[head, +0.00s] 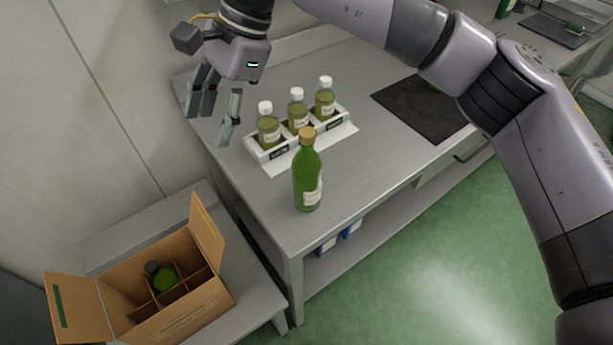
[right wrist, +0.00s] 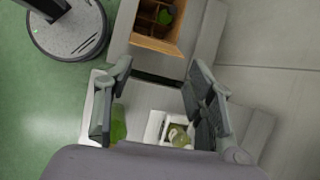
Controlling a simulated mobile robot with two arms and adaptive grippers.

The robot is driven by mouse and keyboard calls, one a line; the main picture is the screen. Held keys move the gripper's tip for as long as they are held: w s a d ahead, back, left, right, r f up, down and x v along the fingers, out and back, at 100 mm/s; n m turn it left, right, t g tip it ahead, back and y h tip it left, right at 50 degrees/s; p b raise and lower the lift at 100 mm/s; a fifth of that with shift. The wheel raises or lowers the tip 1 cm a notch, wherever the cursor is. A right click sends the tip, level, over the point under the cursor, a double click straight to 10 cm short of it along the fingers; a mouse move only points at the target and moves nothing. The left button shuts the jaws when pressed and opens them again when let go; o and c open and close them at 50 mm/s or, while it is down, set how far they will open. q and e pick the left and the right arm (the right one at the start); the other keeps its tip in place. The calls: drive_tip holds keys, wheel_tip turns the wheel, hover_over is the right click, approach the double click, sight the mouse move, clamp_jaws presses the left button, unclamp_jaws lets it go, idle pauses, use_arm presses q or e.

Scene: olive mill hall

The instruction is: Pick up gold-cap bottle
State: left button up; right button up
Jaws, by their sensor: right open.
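The gold-cap bottle (head: 307,182) is green with a pale label and stands upright near the table's front corner. My right gripper (head: 211,125) is open and empty, above the table's far left edge in the head view, to the left of the bottle and apart from it. In the right wrist view its fingers (right wrist: 160,75) are spread wide. A green bottle (right wrist: 118,124) shows there beside the left finger, partly hidden; its cap is not visible. My left gripper is not in view.
A white rack (head: 345,134) with three white-capped sample bottles stands just behind the gold-cap bottle. A divided cardboard box (head: 185,322) holding a dark-capped green bottle (head: 165,278) sits on a lower bench at left. A black mat (head: 415,108) lies farther right on the metal table (head: 240,185).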

sight(306, 131)
drive_tip(key=w+d+r+t+h, duration=0.2)
drive_tip(key=w+d+r+h, duration=0.1)
drive_tip(key=d, duration=0.3)
drive_tip(key=w+d+r+t+h, duration=0.1)
drive_tip(key=w+d+r+h, duration=0.2)
drive_tip(key=d, duration=0.3)
drive_tip(key=f+p, duration=0.1)
drive_tip(key=f, duration=0.3)
drive_tip(key=w+d+f+p, duration=0.1)
drive_tip(key=f+p, duration=0.1)
drive_tip(key=f, duration=0.1)
drive_tip(key=f+p, duration=0.1)
drive_tip(key=f, duration=0.3)
drive_tip(key=shift+w+d+f, duration=0.25)
drive_tip(key=shift+d+f, duration=0.1)
drive_tip(key=f+p, duration=0.3)
drive_tip(key=f, duration=0.1)
drive_tip(key=shift+s+d+f+p, duration=0.1)
drive_tip(key=shift+s+f+p, duration=0.15)
drive_tip(key=shift+p, duration=0.15)
drive_tip(key=shift+w+f, duration=0.15)
drive_tip(key=shift+f, duration=0.35)
clamp_jaws()
drive_tip(key=shift+r, duration=0.15)
